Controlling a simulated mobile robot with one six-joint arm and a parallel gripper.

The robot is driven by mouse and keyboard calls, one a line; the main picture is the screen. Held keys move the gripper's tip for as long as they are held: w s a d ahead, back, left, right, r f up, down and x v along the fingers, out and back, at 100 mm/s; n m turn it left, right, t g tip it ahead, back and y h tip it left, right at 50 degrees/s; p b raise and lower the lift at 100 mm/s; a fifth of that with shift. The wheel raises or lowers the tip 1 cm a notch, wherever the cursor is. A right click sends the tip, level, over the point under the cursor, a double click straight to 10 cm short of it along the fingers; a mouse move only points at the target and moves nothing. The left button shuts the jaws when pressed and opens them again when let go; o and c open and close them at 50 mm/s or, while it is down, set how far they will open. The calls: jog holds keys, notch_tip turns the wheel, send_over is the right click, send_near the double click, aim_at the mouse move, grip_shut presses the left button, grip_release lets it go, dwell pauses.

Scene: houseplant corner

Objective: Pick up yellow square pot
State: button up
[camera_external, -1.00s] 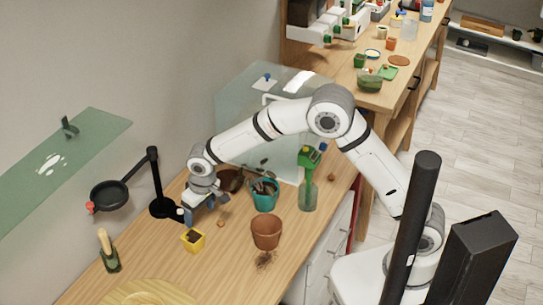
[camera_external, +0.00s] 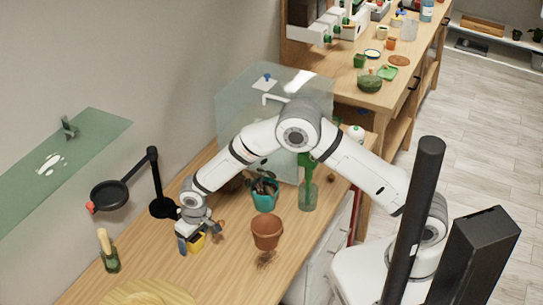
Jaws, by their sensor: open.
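The small yellow square pot (camera_external: 197,243) stands on the wooden counter (camera_external: 216,277), left of the terracotta pot. My gripper (camera_external: 193,246) is pointing down right at the pot and hides much of it. A blue finger shows at the pot's left side. The jaws are open, and I cannot tell whether the fingers touch the pot.
A terracotta pot (camera_external: 267,232) stands close on the right, with spilled soil in front of it. A teal pot (camera_external: 265,197) with tools and a green bottle (camera_external: 308,196) stand behind. A black stand (camera_external: 160,190) is behind left, and a green glass with a wooden handle (camera_external: 110,258) is at left.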

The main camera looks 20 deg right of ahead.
jog(key=shift+c, duration=0.5)
jog(key=c, duration=1)
